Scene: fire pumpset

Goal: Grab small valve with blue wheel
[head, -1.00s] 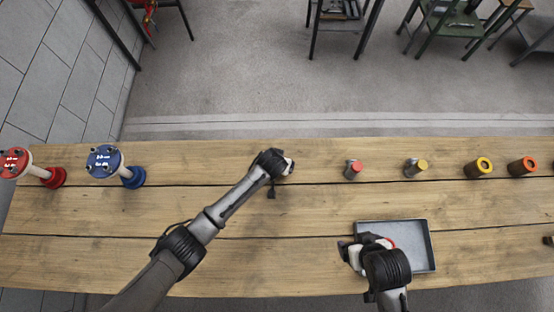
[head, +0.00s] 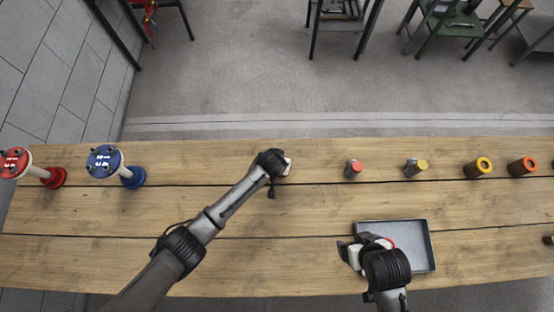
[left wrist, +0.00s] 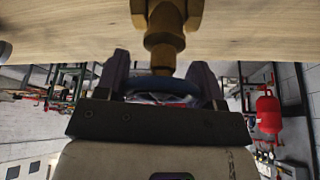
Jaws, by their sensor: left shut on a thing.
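The small brass valve (left wrist: 165,30) shows in the left wrist view, at the top centre against the wooden table. Its blue wheel (left wrist: 163,86) sits between the two dark fingers of my left gripper (left wrist: 163,80), which is shut on it. In the head view my left gripper (head: 284,167) is over the back middle of the table; my own wrist hides the valve there. My right gripper (head: 358,250) is at the left side of the grey tray, and its fingertips are too hidden to judge.
The grey tray (head: 408,232) stands front right, with a red ring-shaped part (head: 388,242) showing beside my right wrist. A red-topped piece (head: 353,169) and several yellow or orange-topped cylinders (head: 478,168) line the back right. Red (head: 52,177) and blue (head: 132,177) flanged pieces stand left.

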